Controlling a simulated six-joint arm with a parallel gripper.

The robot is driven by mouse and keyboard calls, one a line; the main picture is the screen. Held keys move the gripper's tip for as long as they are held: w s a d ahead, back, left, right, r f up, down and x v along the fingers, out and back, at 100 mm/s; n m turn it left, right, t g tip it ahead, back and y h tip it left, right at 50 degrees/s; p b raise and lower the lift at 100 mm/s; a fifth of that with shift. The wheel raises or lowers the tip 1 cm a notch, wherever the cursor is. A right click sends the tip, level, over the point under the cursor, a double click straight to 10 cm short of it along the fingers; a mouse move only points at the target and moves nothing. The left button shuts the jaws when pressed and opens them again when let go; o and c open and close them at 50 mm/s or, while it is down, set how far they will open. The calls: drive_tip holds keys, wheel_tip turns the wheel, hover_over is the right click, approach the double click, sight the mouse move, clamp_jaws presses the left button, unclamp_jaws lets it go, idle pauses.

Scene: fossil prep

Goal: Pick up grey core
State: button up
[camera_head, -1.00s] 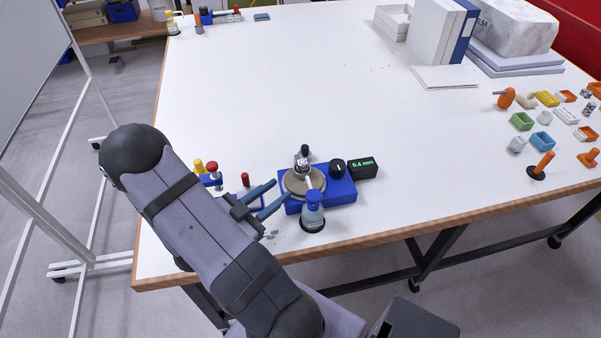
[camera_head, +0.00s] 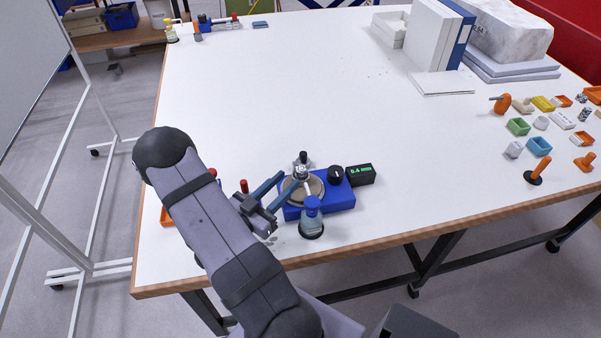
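A small grey speckled piece (camera_head: 301,173), possibly the grey core, sits on the round tan plate (camera_head: 291,195) of a blue machine (camera_head: 340,197) near the table's front edge. It is too small to identify surely. My gripper (camera_head: 285,186) is open, its two blue fingers spread and empty. The fingertips reach the left edge of the round plate, just left of and below the grey piece. I cannot tell their height above the plate.
A blue-capped bottle (camera_head: 312,220) stands in front of the machine, close to my lower finger. A black display (camera_head: 361,175) is at its right. Small trays and tools, including a green tray (camera_head: 518,127), crowd the right side. The table's middle is clear.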

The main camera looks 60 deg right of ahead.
sight(297, 172)
drive_tip(key=shift+s+d+f+p, duration=0.15)
drive_tip(key=shift+d+p, duration=0.4)
drive_tip(key=shift+d, duration=0.6)
drive_tip(key=shift+s+d+f+p, duration=0.15)
drive_tip(key=shift+d+p, duration=0.35)
drive_tip(key=shift+d, duration=0.65)
drive_tip(key=shift+r, duration=0.1)
drive_tip(key=c, duration=0.7)
drive_tip(key=shift+c, duration=0.2)
drive_tip(key=shift+r, duration=0.15)
wheel_tip(297, 172, up, 10)
drive_tip(key=b, duration=0.1)
